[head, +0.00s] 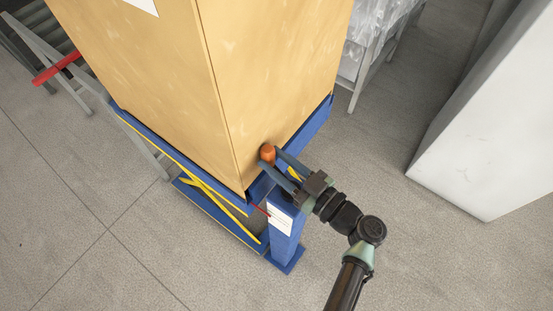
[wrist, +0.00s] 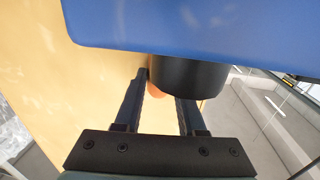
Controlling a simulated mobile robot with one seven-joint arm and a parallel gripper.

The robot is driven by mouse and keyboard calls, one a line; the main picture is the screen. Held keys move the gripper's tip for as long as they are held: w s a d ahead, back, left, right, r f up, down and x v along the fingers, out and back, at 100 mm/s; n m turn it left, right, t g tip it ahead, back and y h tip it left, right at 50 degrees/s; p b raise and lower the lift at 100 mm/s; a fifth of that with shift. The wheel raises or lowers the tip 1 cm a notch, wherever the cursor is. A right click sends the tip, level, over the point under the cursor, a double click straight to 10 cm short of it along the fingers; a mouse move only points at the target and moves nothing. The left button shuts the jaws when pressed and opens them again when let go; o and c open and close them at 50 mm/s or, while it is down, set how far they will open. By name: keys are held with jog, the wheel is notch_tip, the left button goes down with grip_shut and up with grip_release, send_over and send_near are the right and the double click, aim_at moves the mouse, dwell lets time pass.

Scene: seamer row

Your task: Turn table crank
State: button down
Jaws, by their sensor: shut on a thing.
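The crank's orange knob (head: 267,152) shows beside the lower front corner of the large box, above the blue post. My gripper (head: 276,160) reaches in from the lower right, its two fingers closed around the handle below the knob. In the wrist view, a bit of the orange knob (wrist: 157,93) shows between the fingers of my gripper (wrist: 163,88). A black cylinder (wrist: 188,76) beside the right finger partly hides the grip. The blue lift table (head: 316,123) carries the box. The crank's arm is mostly hidden.
The tall tan box (head: 170,85) stands close to my gripper on the left. The blue post (head: 284,235) with a white label is just below it. A white cabinet (head: 490,125) stands at right. A roller stand with a red bar (head: 57,69) is at upper left. Floor is clear at lower left.

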jog(key=shift+f+b, duration=0.1)
jog(key=shift+b, duration=0.2)
jog(key=shift+s+a+f+n+g+y+b, duration=0.15)
jog(key=shift+n+g+y+b, duration=0.4)
jog(key=shift+b, duration=0.65)
jog(key=shift+s+a+n+g+y+b, duration=0.15)
jog(key=shift+n+g+y+b, duration=0.15)
jog(key=shift+g+b, duration=0.5)
jog(key=shift+s+a+r+n+y+b, duration=0.1)
jog(key=shift+r+n+y+b, duration=0.2)
jog(key=shift+b, duration=0.3)
jog(key=c, duration=0.5)
grip_release()
jog(key=b+v, duration=0.1)
jog(key=v, duration=1.2)
jog(key=shift+b, duration=0.4)
